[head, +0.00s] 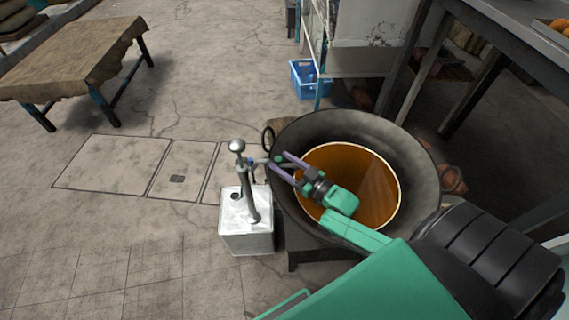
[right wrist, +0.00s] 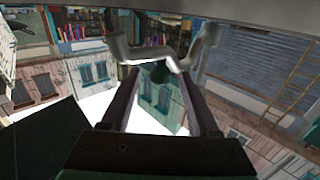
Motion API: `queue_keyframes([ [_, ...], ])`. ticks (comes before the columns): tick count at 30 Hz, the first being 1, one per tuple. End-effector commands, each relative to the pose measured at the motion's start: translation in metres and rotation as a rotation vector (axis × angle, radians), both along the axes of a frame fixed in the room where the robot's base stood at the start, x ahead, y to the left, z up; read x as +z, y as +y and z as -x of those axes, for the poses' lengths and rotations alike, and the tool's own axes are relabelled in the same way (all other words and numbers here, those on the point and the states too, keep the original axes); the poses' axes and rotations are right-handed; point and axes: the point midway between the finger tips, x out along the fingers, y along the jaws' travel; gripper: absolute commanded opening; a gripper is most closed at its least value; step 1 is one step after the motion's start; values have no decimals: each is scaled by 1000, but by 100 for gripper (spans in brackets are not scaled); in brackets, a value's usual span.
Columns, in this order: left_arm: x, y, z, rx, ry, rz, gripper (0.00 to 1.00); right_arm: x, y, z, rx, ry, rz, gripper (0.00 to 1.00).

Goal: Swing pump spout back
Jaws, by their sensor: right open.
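The pump stands upright on a pale metal can (head: 246,235), left of the wok. It has a round grey knob (head: 237,146) on top and a slanted grey tube below. Its spout (head: 259,161) points right, toward the wok's rim. My right gripper (head: 278,160) reaches over the wok from the right, its purple fingers apart at the spout's end. In the right wrist view, a bent grey metal pipe (right wrist: 150,54) crosses just beyond the open fingers. A dark rounded piece (right wrist: 159,72) shows between the fingertips. I cannot tell whether the fingers touch the pipe. My left gripper is out of view.
A wide dark wok (head: 418,160) holds orange-brown liquid (head: 350,165) on a low stand, under my right arm. A blue crate (head: 304,80) lies behind it. A cloth-covered table (head: 80,60) stands at the far left. The floor left of the can is clear.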

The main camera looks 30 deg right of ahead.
Motion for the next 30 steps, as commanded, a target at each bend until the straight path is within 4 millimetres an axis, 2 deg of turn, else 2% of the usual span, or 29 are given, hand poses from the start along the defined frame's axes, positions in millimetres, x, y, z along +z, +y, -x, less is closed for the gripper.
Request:
queue_keyframes([
  [5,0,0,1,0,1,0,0,0,0,0,0,0,0,61],
  [8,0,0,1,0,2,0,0,0,0,0,0,0,0,27],
  [10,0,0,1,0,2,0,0,0,0,0,0,0,0,0],
  [30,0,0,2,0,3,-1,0,0,0,1,0,1,-1,0],
])
